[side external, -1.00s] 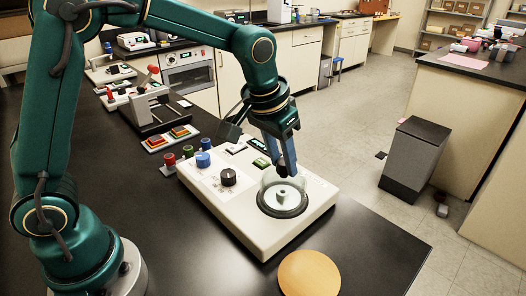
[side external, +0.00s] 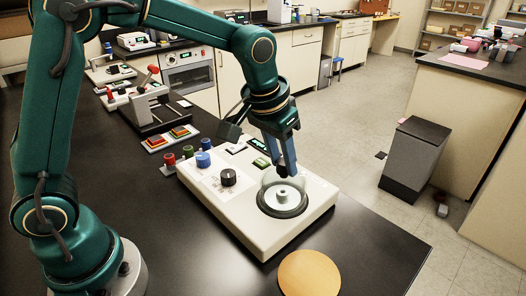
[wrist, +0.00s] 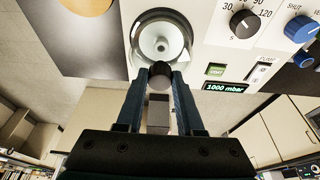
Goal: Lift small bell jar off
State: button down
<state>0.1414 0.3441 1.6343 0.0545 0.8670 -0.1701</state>
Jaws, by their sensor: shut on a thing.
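The small bell jar (side external: 270,184) is a clear glass dome standing over a dark ring (side external: 283,210) on the cream instrument (side external: 240,222). A small pale post (side external: 283,195) shows inside it. In the wrist view the clear jar (wrist: 145,45) shows from above, with a dark round knob (wrist: 160,75) at its top. My gripper (wrist: 160,84) is shut on this knob, one blue finger on each side. The jar appears still seated on the ring.
A round wooden disc (side external: 309,274) lies on the black bench in front of the instrument. A black dial (side external: 228,177) and a blue knob (side external: 203,159) stand up from the instrument's left side. The display (wrist: 229,87) reads 1000 mbar.

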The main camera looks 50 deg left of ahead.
jog(key=shift+r, duration=0.65)
dwell(0.9)
jog(key=shift+r, duration=1.2)
jog(key=shift+r, duration=2.5)
